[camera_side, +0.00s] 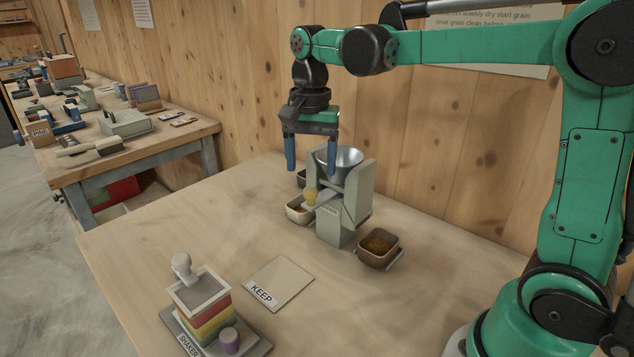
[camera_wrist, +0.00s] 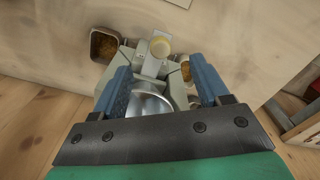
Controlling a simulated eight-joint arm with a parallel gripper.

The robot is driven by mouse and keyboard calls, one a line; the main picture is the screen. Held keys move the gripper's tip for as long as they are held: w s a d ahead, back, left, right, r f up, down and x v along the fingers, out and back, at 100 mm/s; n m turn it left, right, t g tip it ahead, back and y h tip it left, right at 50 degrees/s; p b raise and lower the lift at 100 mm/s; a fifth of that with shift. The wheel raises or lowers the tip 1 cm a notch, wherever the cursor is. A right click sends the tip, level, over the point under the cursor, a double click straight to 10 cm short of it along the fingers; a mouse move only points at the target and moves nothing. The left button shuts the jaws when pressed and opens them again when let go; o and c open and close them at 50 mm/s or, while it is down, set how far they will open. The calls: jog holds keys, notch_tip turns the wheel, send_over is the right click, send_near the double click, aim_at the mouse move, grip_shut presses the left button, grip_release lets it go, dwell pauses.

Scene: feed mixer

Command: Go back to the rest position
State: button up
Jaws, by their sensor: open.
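My gripper (camera_side: 312,167) has two blue fingers, set wide apart with nothing between them. It hangs fingers down, above and beside the grey feed mixer (camera_side: 334,227) with its metal bowl (camera_side: 342,160). In the wrist view my gripper (camera_wrist: 165,78) spans the mixer from above, and the metal bowl (camera_wrist: 150,100) shows between the fingers. A yellow knob or cup (camera_side: 310,196) sits at the mixer's front; it also shows in the wrist view (camera_wrist: 160,47). I cannot tell whether a finger touches the mixer.
A brown bin of grain (camera_side: 380,247) stands right of the mixer, a pale bin (camera_side: 298,210) left. The KEEP plate (camera_side: 280,283) and layered SHAKER (camera_side: 205,305) lie nearer the front. The wooden wall (camera_side: 450,140) is close behind. The table's left part is clear.

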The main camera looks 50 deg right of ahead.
jog(key=shift+s, duration=0.1)
jog(key=shift+s+a+n, duration=0.15)
jog(key=shift+s+n, duration=0.1)
jog(key=shift+n, duration=0.15)
jog(key=s+a+f+n+t, duration=0.3)
jog(key=s+n+t, duration=0.4)
jog(key=n, duration=0.4)
jog(key=shift+s+f, duration=0.3)
jog(key=shift+f, duration=0.15)
